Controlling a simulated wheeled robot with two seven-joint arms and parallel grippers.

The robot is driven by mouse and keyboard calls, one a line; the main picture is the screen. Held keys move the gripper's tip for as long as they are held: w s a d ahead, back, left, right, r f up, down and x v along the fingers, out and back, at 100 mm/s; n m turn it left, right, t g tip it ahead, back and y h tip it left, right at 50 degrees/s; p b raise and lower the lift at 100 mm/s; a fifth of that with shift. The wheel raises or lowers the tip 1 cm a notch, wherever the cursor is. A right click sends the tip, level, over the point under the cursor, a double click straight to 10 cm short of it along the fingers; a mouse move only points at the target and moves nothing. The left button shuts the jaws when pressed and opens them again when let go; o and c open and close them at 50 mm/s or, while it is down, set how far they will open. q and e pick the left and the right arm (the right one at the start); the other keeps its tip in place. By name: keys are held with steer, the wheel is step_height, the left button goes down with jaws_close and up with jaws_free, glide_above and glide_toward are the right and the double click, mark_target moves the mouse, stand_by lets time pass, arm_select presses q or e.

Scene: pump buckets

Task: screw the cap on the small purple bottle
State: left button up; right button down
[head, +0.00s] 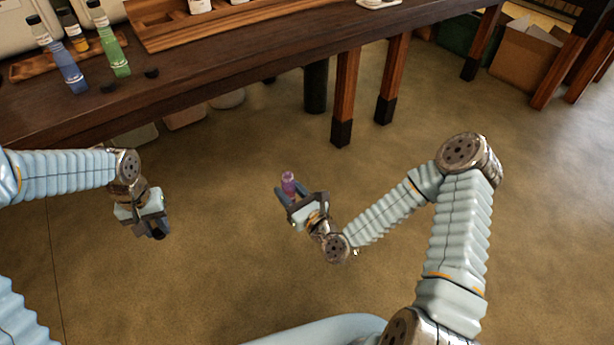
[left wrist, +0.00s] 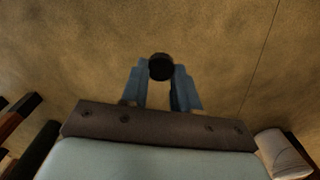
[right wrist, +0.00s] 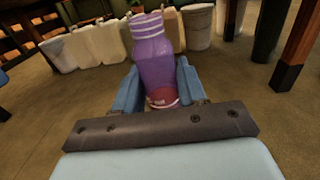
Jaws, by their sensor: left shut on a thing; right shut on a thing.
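The small purple bottle (head: 288,180) is held in the air by my right gripper (head: 290,192), whose fingers are shut around its lower body. In the right wrist view the bottle (right wrist: 153,60) stands roughly upright, slightly tilted, with its bare ringed neck at the top and a dark red label low down. My left gripper (head: 156,231) is shut on a black round cap (left wrist: 161,67), seen between its blue fingertips in the left wrist view. The cap and bottle are well apart, with the left gripper to the left of the bottle and pointing down.
A dark wooden table (head: 240,62) stands beyond both grippers. Open floor (head: 220,270) lies below and between my grippers.

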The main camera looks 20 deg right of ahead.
steer(key=s+a+f+n+g+y, duration=0.1)
steer(key=a+n+g+y, duration=0.2)
steer(key=a, duration=0.5)
steer(key=n+y, duration=0.1)
steer(key=y, duration=0.1)
steer(key=shift+y, duration=0.4)
steer(key=shift+a, duration=0.1)
arm_select(q)
steer(key=w+d+r+m, duration=0.1)
steer(key=d+r+m, duration=0.4)
steer(key=d, duration=0.7)
steer(key=w+d+r+m, duration=0.1)
steer(key=d+r+m, duration=0.5)
steer(key=d, duration=0.7)
steer(key=shift+w+r, duration=0.2)
steer(key=shift+w, duration=0.05)
steer(key=shift+f, duration=0.1)
steer(key=shift+f, duration=1.9)
